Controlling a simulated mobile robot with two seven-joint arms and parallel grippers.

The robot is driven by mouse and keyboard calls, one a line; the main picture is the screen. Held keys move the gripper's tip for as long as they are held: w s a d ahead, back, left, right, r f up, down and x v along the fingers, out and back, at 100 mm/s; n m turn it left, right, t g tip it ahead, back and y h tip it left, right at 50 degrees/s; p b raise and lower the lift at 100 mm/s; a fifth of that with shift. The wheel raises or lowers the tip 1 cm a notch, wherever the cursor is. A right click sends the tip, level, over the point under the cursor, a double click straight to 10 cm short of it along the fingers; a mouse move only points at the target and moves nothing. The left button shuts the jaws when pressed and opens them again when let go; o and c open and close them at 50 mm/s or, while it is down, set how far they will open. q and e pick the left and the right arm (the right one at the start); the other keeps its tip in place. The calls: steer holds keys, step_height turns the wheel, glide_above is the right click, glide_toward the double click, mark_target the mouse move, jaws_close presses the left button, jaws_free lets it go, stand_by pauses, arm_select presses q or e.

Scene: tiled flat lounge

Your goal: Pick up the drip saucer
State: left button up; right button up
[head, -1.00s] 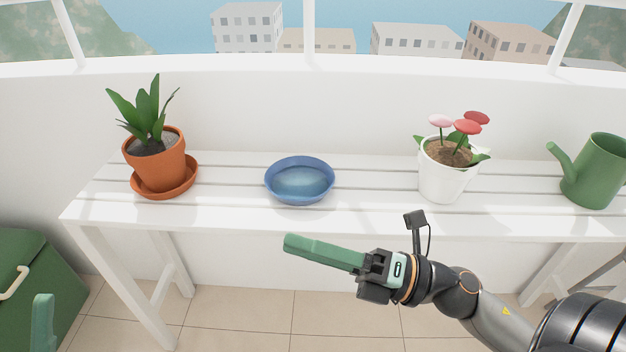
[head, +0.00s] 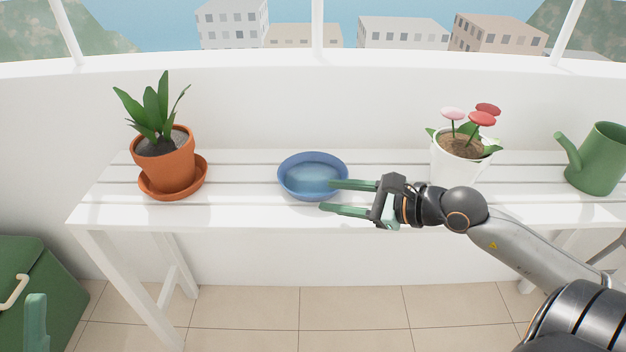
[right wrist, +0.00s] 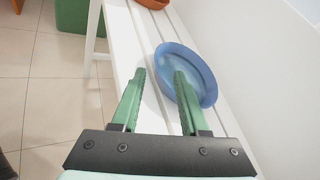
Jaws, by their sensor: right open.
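The drip saucer appears to be the round blue dish (head: 305,177), sitting empty on the white slatted bench. It also shows in the right wrist view (right wrist: 204,82). My right gripper (head: 326,195) is open and empty, reaching in from the right at the saucer's near right side. In the head view its upper finger overlaps the rim, and its lower finger is outside, over the bench's front. In the right wrist view the rim lies between the fingers (right wrist: 160,72). I cannot tell whether they touch it. One green finger of my left gripper (head: 36,320) shows at bottom left.
On the bench (head: 235,208), a terracotta pot (head: 166,165) stands in a terracotta saucer (head: 200,180) at left. A white flowerpot (head: 446,166) is partly behind my right arm. A green watering can (head: 598,165) stands far right. A green box (head: 40,290) is at lower left.

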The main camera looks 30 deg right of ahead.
mark_target(302, 193)
steer(key=shift+a+b+x, duration=0.15)
steer(key=shift+b+x, duration=0.2)
steer(key=shift+x, duration=1.5)
steer(key=shift+a+b+x, duration=0.1)
steer(key=shift+b+x, duration=0.25)
steer(key=shift+x, duration=1.5)
steer(key=shift+s, duration=0.1)
jaws_close()
